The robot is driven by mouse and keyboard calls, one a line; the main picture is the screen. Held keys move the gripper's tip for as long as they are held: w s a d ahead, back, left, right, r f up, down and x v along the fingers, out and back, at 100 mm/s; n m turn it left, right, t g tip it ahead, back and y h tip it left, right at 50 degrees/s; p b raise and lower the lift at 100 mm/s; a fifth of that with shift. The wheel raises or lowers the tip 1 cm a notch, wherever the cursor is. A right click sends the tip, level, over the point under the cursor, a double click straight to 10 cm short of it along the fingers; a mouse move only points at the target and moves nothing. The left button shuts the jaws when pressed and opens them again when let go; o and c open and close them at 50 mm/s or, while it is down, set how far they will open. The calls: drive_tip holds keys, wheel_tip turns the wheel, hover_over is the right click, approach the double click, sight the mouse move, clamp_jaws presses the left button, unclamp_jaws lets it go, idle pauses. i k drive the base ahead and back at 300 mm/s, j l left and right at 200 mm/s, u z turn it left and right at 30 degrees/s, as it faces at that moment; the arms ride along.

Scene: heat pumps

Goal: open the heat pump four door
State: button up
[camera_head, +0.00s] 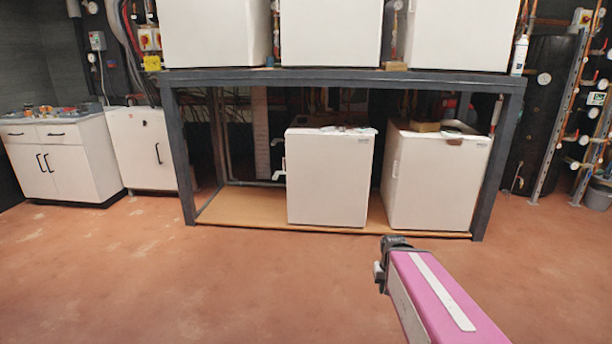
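White box units stand in a dark metal frame (345,76). Two are on the lower wooden board: one in the middle (328,180) and one at the right (434,182). Three more, at the upper left (215,35), upper middle (330,32) and upper right (459,35), are on the top shelf, cut off by the picture's upper edge. No readable number shows which is heat pump four. The visible fronts look closed. My pink arm reaches in from the lower right. Its dark end (391,252) is over the floor, apart from the units; no fingers can be made out.
A white cabinet with drawers (60,160) and a narrower white cabinet (143,148) stand at the left. Pipes and gauges line the right wall, with a grey bucket (598,195) below. The reddish floor (200,290) before the frame is clear.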

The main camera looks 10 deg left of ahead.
sight(328, 177)
drive_tip(key=i+u, duration=0.15)
drive_tip(key=i, duration=3)
